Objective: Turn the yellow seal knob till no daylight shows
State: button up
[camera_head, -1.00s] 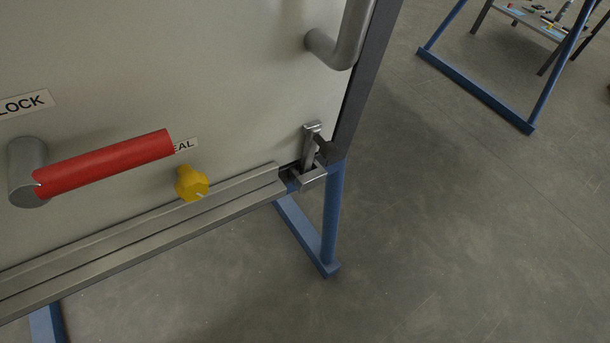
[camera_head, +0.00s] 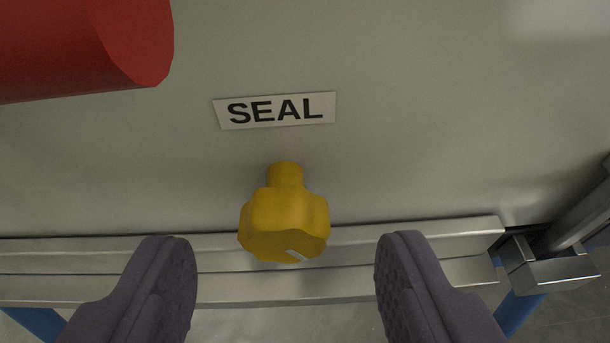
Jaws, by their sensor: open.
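The yellow seal knob (camera_head: 284,222) sticks out of the grey panel (camera_head: 420,130) on a short yellow stem, below a white label (camera_head: 275,110) reading SEAL. The knob has a lobed rim and a small white mark on its lower front face. My gripper (camera_head: 285,270) is open, with one dark padded finger to the lower left and one to the lower right of the knob. Neither finger touches it, and nothing is between them but the view of the knob and rail. I cannot tell from this view whether daylight shows at the panel's edge.
A red lever handle (camera_head: 85,45) juts out at the upper left, close above the left finger's side. A metal rail (camera_head: 350,285) runs along the panel's bottom behind the knob.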

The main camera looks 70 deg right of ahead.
aim_at(288, 241)
jog(key=shift+b+x, duration=0.5)
jog(key=shift+x, duration=1.1)
jog(key=shift+r, duration=0.1)
jog(key=c, duration=1)
jog(key=shift+a+r+m+t+p, duration=0.1)
jog(key=shift+m+t+p, duration=0.2)
jog(key=shift+p, duration=0.25)
jog(key=shift+c, duration=0.2)
jog(key=shift+s+m+t, duration=0.1)
jog(key=shift+m+t, duration=0.5)
jog(key=shift+m, duration=0.3)
jog(key=o, duration=1)
jog(key=shift+o, duration=0.2)
